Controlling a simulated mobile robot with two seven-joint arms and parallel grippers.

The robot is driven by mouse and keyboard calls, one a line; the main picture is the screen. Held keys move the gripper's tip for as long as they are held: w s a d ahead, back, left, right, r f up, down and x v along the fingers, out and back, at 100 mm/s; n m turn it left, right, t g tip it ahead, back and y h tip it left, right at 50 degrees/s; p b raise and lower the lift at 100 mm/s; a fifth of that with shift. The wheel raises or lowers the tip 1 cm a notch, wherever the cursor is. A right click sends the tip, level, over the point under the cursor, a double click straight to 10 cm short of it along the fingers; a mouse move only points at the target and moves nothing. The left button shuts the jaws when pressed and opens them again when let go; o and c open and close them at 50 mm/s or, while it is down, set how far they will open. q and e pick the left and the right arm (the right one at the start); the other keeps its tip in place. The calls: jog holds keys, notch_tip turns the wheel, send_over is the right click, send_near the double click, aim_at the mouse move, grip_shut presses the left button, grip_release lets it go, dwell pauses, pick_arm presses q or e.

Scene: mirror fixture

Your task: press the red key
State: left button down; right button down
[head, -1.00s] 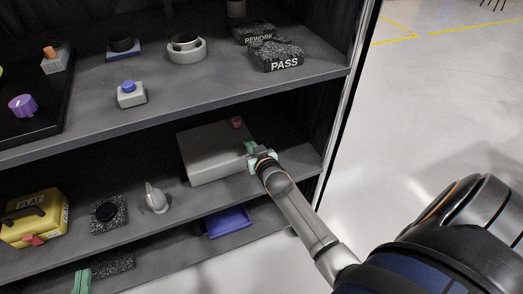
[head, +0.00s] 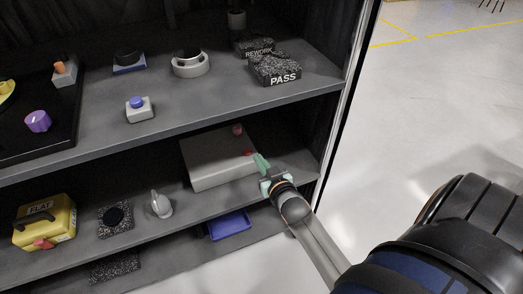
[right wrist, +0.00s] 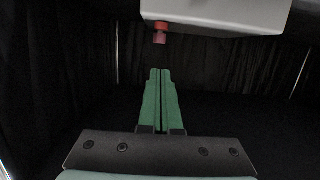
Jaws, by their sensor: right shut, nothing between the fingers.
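A grey box (head: 215,165) sits on the middle shelf. A small red part (head: 248,153) shows at its right side, close to my right gripper's tips. A round dull-red knob (head: 237,130) is farther back on the box; I cannot tell for sure which is the key. In the right wrist view, a red piece (right wrist: 160,32) sticks out below the pale box (right wrist: 215,12), ahead of the fingertips and apart from them. My right gripper (head: 258,157) is shut and empty, its green fingers together (right wrist: 159,72). My left gripper is out of view.
The upper shelf (head: 200,112) overhangs the box. A grey knob piece (head: 160,204) and a yellow case (head: 45,222) stand left on the middle shelf. A blue tray (head: 229,224) is below. The shelf's right post (head: 340,130) is near my right arm.

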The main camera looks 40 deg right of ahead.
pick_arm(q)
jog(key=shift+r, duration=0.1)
pick_arm(e)
jog(key=shift+s+a+r, duration=0.1)
jog(key=shift+s, duration=0.3)
